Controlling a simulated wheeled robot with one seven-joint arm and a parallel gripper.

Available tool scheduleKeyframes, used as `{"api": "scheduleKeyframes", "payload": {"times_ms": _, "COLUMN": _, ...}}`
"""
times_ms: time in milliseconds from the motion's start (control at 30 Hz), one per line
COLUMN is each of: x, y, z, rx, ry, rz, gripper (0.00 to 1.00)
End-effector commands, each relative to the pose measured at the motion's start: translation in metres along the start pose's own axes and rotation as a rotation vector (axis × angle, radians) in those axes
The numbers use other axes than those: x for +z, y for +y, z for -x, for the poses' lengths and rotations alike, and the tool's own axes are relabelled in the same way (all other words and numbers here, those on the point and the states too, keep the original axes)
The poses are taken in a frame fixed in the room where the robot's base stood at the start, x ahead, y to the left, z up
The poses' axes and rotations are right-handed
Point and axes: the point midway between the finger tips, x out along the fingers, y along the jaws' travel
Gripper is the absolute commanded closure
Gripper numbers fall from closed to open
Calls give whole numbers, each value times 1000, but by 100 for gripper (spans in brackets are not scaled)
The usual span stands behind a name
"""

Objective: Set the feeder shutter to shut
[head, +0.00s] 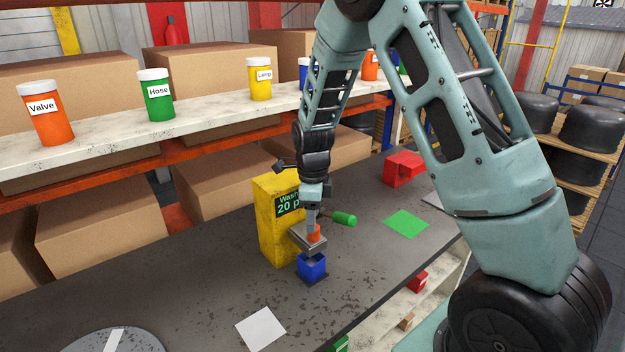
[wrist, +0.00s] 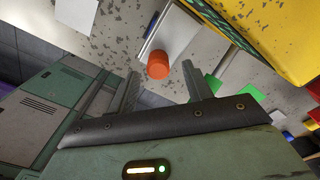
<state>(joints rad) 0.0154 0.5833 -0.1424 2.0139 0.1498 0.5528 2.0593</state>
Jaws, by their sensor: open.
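The feeder is a yellow box (head: 272,222) with a dark label that reads "Wash… 20 p…", partly hidden by my arm. A grey metal plate (head: 301,238) juts from its front, with an orange knob (head: 314,234) on it. A blue bin (head: 312,267) stands under the plate. My gripper (head: 311,215) points down just above the orange knob. In the wrist view the knob (wrist: 158,67) shows between and beyond the open fingertips (wrist: 162,84); I cannot tell whether they touch it. The feeder (wrist: 275,35) is at upper right.
A red block (head: 404,168) and a green square (head: 406,223) lie to the right on the dark bench (head: 190,290). A white square (head: 260,328) lies near the front. A shelf (head: 200,115) with labelled jars runs behind.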

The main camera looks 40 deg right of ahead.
Motion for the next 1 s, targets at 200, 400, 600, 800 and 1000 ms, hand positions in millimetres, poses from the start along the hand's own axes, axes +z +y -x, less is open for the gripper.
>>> {"api": "scheduleKeyframes", "payload": {"times_ms": 200, "x": 1, "y": -1, "z": 52, "rx": -7, "ry": -6, "rz": 1, "gripper": 50}}
{"api": "scheduleKeyframes", "payload": {"times_ms": 400, "x": 1, "y": -1, "z": 96, "rx": -6, "ry": -5, "rz": 1, "gripper": 50}}
{"api": "scheduleKeyframes", "payload": {"times_ms": 600, "x": 1, "y": -1, "z": 125, "rx": -5, "ry": -4, "rz": 0, "gripper": 50}}
{"api": "scheduleKeyframes", "payload": {"times_ms": 800, "x": 0, "y": 0, "z": 135, "rx": -3, "ry": -2, "rz": -1, "gripper": 50}}
{"api": "scheduleKeyframes", "payload": {"times_ms": 1000, "x": 0, "y": 0, "z": 136, "rx": -2, "ry": -1, "rz": -1, "gripper": 50}}
